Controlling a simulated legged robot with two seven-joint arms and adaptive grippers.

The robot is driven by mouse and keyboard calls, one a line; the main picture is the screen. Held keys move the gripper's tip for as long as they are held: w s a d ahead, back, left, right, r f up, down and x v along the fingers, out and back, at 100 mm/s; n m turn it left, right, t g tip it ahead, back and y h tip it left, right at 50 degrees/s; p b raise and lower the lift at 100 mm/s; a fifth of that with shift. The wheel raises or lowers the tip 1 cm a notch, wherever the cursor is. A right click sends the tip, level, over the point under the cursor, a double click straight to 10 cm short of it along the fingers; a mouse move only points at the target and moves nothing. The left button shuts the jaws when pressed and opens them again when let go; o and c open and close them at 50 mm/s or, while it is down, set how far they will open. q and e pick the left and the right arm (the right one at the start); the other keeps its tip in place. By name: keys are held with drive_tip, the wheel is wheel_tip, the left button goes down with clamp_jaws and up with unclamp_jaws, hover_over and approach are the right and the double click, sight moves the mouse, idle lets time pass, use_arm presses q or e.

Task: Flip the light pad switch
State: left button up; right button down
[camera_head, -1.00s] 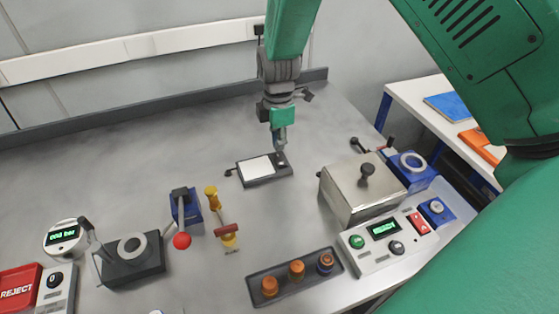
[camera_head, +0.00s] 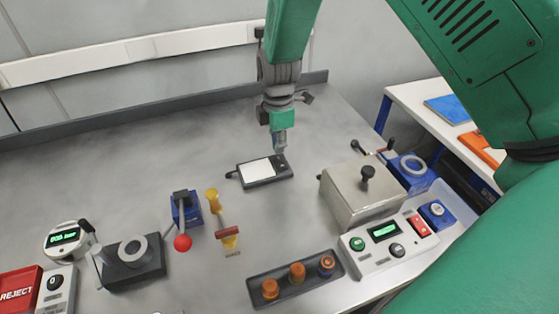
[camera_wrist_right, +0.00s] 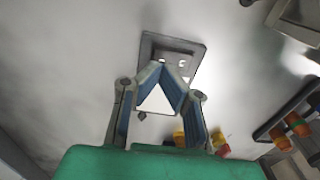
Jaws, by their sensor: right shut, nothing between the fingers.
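The light pad (camera_head: 263,170) is a dark flat box with a lit white panel, lying on the grey table near the middle of the head view. It also shows in the right wrist view (camera_wrist_right: 190,52), partly covered by the fingers. My right gripper (camera_head: 280,152) is shut and empty, with its tips down at the right end of the pad. In the right wrist view the closed fingertips (camera_wrist_right: 164,66) lie over the pad. The switch is hidden behind the fingers, so its position cannot be told. My left gripper is not in view.
A metal box with a knob (camera_head: 362,194) stands right of the pad. A tray of orange-capped parts (camera_head: 296,277), a yellow-handled tool (camera_head: 225,215) and a red-ball lever (camera_head: 184,215) are nearer. The table left of the pad is clear.

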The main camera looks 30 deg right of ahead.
sight(278, 158)
drive_tip(key=shift+f+b, duration=0.6)
drive_tip(key=shift+f, duration=1)
idle(0.8)
wheel_tip(278, 158, up, 7)
drive_tip(key=p, duration=0.6)
drive_tip(key=shift+r+p, duration=0.1)
drive_tip(key=shift+p, duration=0.25)
idle(0.3)
